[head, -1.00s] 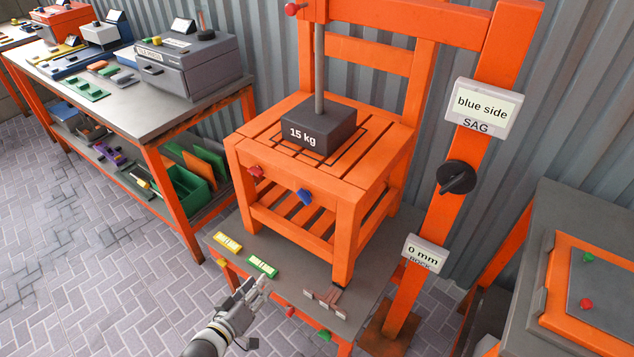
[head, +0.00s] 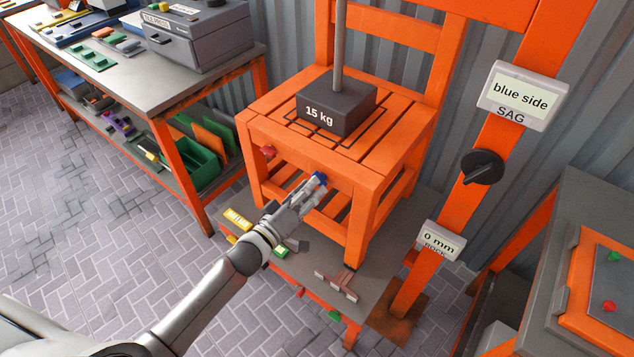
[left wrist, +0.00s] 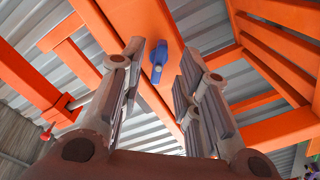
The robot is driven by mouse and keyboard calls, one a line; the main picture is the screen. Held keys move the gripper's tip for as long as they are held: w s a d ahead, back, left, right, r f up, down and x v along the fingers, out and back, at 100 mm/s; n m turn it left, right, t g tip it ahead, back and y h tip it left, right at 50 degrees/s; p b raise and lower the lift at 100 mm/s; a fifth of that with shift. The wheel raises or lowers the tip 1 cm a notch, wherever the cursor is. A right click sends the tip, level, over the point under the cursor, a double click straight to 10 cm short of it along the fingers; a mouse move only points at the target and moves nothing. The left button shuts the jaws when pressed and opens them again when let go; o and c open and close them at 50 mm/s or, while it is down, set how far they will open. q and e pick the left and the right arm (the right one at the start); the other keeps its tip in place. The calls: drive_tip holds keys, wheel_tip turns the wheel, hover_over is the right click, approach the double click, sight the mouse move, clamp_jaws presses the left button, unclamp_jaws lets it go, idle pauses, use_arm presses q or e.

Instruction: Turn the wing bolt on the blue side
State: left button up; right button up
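The blue wing bolt (head: 319,178) sits on the front rail of the orange chair-like frame (head: 357,182), right of a red wing bolt (head: 268,151). My left gripper (head: 310,192) is just in front of the blue bolt. In the left wrist view the blue wing bolt (left wrist: 158,62) shows between and beyond the two spread fingers of my left gripper (left wrist: 160,75), with a gap on each side. The gripper is open and empty. A sign (head: 519,95) reading "blue side SAG" hangs on the orange post. My right gripper is not in view.
A dark 15 kg weight (head: 336,105) rests on the slatted seat. The frame stands on a grey table (head: 300,262) with a yellow block (head: 238,217) and small brown-grey pieces (head: 337,284). A black knob (head: 482,167) and a "0 mm" display (head: 440,240) are on the post.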

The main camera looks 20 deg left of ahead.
sight(320, 179)
use_arm(q)
drive_tip(key=x, duration=0.3)
clamp_jaws()
idle(0.3)
